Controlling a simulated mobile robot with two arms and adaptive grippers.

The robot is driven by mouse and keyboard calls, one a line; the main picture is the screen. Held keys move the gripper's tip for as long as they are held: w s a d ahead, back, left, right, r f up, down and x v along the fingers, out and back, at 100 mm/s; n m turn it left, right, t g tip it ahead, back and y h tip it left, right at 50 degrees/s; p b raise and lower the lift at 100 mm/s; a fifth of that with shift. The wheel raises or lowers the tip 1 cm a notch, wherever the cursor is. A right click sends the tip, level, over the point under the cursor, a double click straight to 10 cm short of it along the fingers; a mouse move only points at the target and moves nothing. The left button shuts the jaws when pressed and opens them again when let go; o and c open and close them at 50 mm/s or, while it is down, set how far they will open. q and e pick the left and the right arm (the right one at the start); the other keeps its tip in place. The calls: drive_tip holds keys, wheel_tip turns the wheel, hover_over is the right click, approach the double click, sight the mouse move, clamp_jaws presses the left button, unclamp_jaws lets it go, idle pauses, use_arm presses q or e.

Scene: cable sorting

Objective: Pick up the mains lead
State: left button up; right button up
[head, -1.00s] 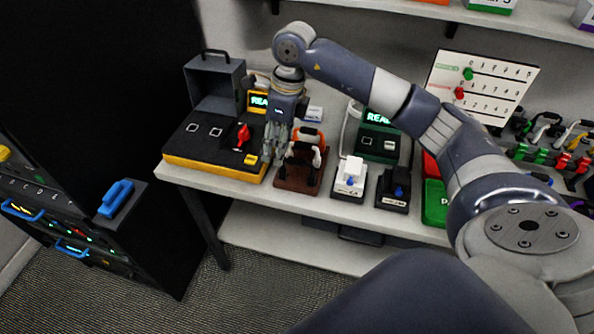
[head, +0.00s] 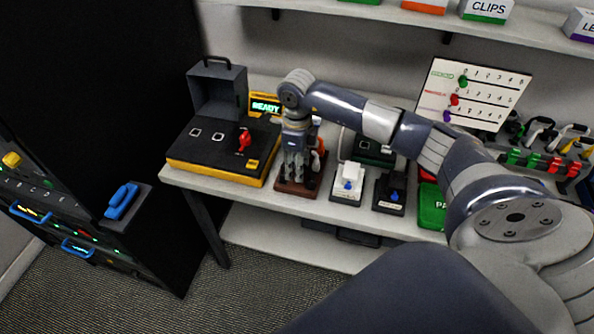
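My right gripper (head: 294,176) points down over the brown base (head: 297,187) of a small stand on the bench. Its fingers hide much of that stand, and I cannot tell whether they are open or shut on anything. A red-orange part of the stand (head: 320,150) shows just right of the fingers. I cannot tell for certain which thing is the mains lead. Several leads (head: 540,132) with dark, white and yellow parts sit in a rack at the right, well away from the gripper. My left gripper is not in view.
A black and yellow tester (head: 220,150) with a red switch stands left of the gripper. White (head: 347,182) and black (head: 389,192) small devices and a green tray (head: 432,206) stand to the right. A slider board (head: 475,95) stands behind. My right arm crosses above the bench.

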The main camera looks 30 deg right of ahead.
drive_tip(key=shift+f, duration=0.6)
clamp_jaws()
drive_tip(key=shift+r, duration=0.1)
drive_tip(key=shift+r+b, duration=0.4)
drive_tip(key=shift+r, duration=0.05)
wheel_tip(320, 180, up, 2)
drive_tip(key=shift+r+b, duration=0.2)
drive_tip(key=shift+b, duration=0.6)
drive_tip(key=s+a+r+b, duration=0.1)
drive_tip(key=s+a+r, duration=0.1)
drive_tip(key=s+a, duration=0.2)
drive_tip(key=s+a+r+b, duration=0.1)
drive_tip(key=s+a+r, duration=0.1)
drive_tip(key=s+a, duration=0.3)
drive_tip(key=shift+s+r, duration=0.35)
drive_tip(key=shift+s, duration=1.7)
